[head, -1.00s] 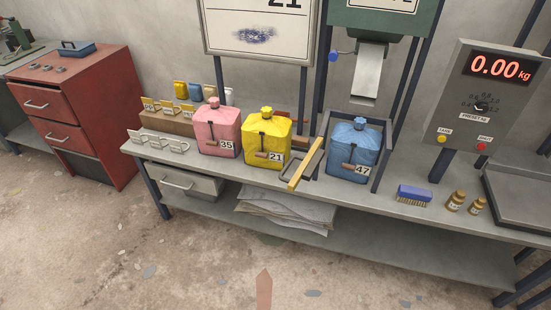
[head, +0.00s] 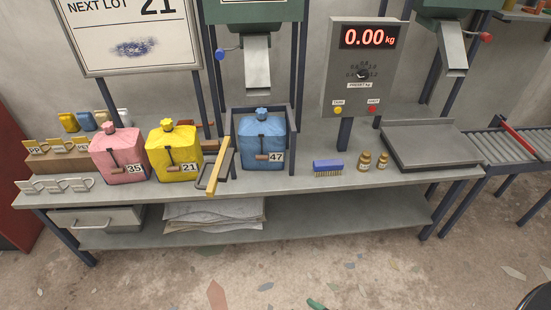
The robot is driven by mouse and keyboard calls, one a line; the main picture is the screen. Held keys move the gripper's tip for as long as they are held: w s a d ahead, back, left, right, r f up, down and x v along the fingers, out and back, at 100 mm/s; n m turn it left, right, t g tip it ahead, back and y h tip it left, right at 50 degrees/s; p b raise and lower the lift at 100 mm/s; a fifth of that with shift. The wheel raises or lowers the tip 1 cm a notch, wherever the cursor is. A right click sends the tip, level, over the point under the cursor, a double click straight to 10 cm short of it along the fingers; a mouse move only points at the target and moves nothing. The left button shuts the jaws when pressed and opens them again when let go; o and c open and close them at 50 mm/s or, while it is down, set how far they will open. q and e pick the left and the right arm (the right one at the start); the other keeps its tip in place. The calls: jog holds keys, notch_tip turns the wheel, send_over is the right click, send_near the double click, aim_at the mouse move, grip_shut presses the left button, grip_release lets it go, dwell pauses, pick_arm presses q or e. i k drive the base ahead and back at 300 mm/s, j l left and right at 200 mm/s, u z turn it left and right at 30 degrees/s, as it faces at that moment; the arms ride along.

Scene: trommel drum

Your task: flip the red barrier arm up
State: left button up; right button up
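A red barrier arm (head: 519,139) shows at the right edge of the head view. Neither of my grippers is in view.
The floor in front (head: 370,265) is mostly clear.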

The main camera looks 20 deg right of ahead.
aim_at(531, 150)
jog(key=l+z, duration=0.15)
jog(key=z, duration=0.25)
jog(key=l+z, duration=0.15)
jog(key=z, duration=0.3)
jog(key=i+l+z, duration=0.1)
jog(key=z, duration=0.3)
jog(key=i+l+z, duration=0.65)
jog(key=i+l, duration=0.35)
jog(key=i, duration=0.15)
jog(key=i+l+z, duration=0.1)
jog(key=i+l, duration=0.25)
jog(key=i, duration=0.15)
